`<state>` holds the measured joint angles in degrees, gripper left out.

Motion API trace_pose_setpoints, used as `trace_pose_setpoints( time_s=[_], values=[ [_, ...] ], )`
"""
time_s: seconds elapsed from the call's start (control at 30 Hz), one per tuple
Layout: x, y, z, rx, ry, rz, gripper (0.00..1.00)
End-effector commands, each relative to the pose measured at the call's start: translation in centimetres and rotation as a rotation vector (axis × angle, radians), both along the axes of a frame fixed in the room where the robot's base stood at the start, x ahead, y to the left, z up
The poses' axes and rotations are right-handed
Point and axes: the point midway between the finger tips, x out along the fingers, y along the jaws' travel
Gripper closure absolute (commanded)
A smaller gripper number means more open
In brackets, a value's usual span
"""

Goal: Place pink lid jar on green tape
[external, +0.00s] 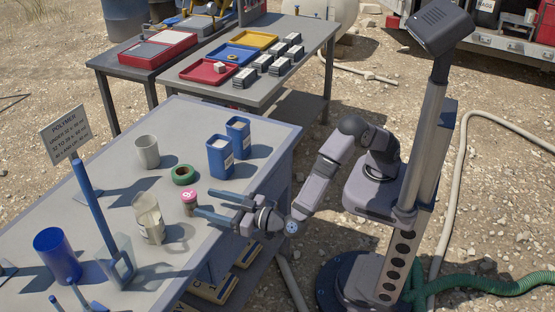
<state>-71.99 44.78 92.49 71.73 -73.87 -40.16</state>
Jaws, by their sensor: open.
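The pink lid jar (189,205) is a small jar with a pink top, upright on the grey table. The green tape (184,178) is a green roll lying flat on the table, just behind the jar and apart from it. My gripper (200,203) is open and low over the table. Its two fingers point left toward the jar, with the tips close to its right side. I cannot tell whether the fingers touch the jar or stand around it.
Two blue containers (220,157) stand behind and right of the tape. A grey cup (147,152) and a pitcher (149,219) stand to the left. A blue post (93,208) and a blue cup (57,255) are farther left. The table's front middle is clear.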

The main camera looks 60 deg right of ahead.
Motion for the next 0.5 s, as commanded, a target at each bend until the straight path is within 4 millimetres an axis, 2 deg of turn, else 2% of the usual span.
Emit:
trace_pose_setpoints(
  time_s=[0.3,0.5],
  values=[
    [2.0,0.2,0.1,0.001,-0.001,-0.001,0.4],
    [2.4,0.3,0.0,0.001,0.001,0.001,0.4]
  ],
)
